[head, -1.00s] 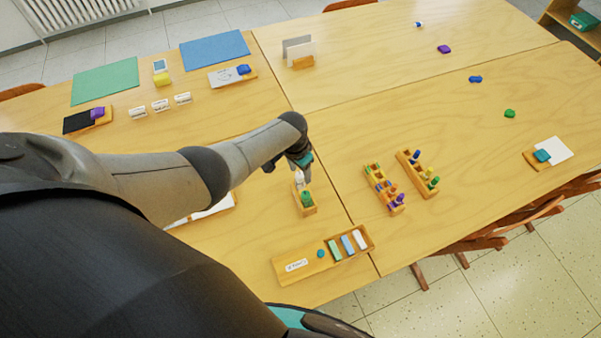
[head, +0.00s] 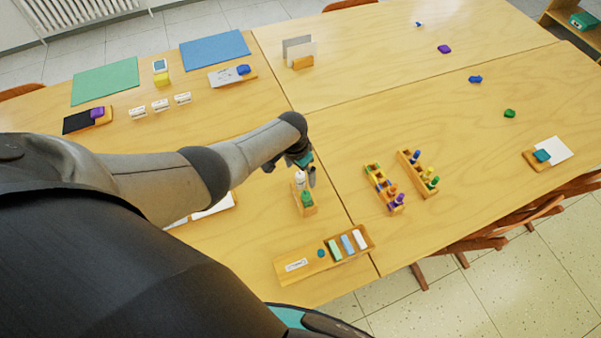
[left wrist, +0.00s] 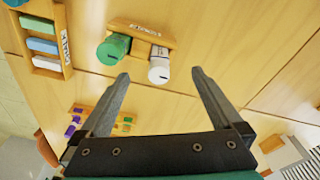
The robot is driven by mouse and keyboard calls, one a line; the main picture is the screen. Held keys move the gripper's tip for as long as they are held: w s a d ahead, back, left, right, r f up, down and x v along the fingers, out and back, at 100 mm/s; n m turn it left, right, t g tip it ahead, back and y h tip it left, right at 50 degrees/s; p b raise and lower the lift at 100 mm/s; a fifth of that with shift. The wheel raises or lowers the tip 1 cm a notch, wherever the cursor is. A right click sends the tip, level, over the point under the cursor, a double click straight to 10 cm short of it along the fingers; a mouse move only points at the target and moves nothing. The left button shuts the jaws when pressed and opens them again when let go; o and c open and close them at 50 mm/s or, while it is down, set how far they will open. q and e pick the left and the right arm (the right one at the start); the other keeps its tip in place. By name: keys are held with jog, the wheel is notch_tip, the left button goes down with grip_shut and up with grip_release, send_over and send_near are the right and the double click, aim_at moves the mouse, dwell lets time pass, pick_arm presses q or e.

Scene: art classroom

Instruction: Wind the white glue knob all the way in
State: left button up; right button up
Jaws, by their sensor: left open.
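The white glue knob (head: 300,178) stands upright beside a green one (head: 307,197) in a small wooden holder (head: 311,211) on the near table. In the left wrist view the white knob (left wrist: 159,66) has a dark mark on its top, and the green knob (left wrist: 114,47) is to its left. My left gripper (head: 307,172) is at the white knob. In the left wrist view the gripper (left wrist: 160,75) is open, with the white knob between the fingertip lines and both fingers visibly apart from it. How far the tips reach down beside it is unclear. My right gripper is not in view.
A wooden tray (head: 287,276) with colored bars lies in front of the holder. Two wooden racks with colored pegs (head: 384,188) (head: 430,188) stand to the right. Bare table lies between the holder and the racks. My left arm covers part of the table on the left.

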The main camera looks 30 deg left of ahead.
pick_arm(q)
jog(key=m+b, duration=0.2)
jog(key=m, duration=0.4)
jog(key=shift+f+h, duration=0.1)
jog(key=shift+h, duration=0.2)
jog(key=m+g+b, duration=0.1)
jog(key=m+b, duration=0.1)
jog(key=m, duration=0.3)
jog(key=c, duration=1.4)
jog(key=shift+c, duration=0.2)
jog(key=shift+n+p, duration=0.6)
jog(key=shift+n, duration=0.2)
jog(key=o, duration=1.4)
